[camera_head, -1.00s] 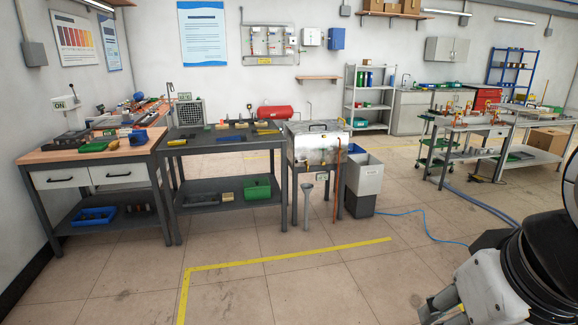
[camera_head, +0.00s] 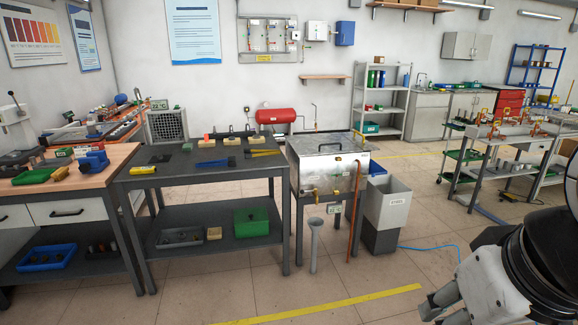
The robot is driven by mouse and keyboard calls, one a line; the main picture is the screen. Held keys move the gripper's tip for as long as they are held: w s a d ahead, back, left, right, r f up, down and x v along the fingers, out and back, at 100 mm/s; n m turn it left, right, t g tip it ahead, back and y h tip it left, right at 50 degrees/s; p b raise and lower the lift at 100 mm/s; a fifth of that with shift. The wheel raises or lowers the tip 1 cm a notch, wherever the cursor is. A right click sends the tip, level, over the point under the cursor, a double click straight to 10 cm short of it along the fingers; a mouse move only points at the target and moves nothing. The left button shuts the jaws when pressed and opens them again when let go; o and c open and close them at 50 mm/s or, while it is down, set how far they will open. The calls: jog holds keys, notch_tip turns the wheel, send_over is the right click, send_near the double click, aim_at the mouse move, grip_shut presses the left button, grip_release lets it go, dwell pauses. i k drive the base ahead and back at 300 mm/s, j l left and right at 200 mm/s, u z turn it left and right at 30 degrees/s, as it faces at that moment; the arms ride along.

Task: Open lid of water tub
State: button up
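The water tub (camera_head: 321,176) is a grey metal box on dark legs, standing at the right end of the dark workbench. Its lid (camera_head: 325,145) lies shut on top, with a dark handle (camera_head: 345,136) across it. A brass tap and a copper-coloured pipe show on its front and right side. My arm enters at the lower right, and the part showing low there is well short of the tub.
The dark workbench (camera_head: 205,173) holds tongs and small blocks, with a green bin (camera_head: 252,222) on its lower shelf. A tall grey bin (camera_head: 386,208) stands right of the tub. A blue hose crosses the floor.

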aim_at(321, 140)
jog(key=i, duration=1.9)
jog(key=i+z, duration=0.1)
jog(key=i, duration=0.65)
jog(key=i+j+z, duration=0.1)
jog(key=i, duration=0.7)
jog(key=j, duration=0.1)
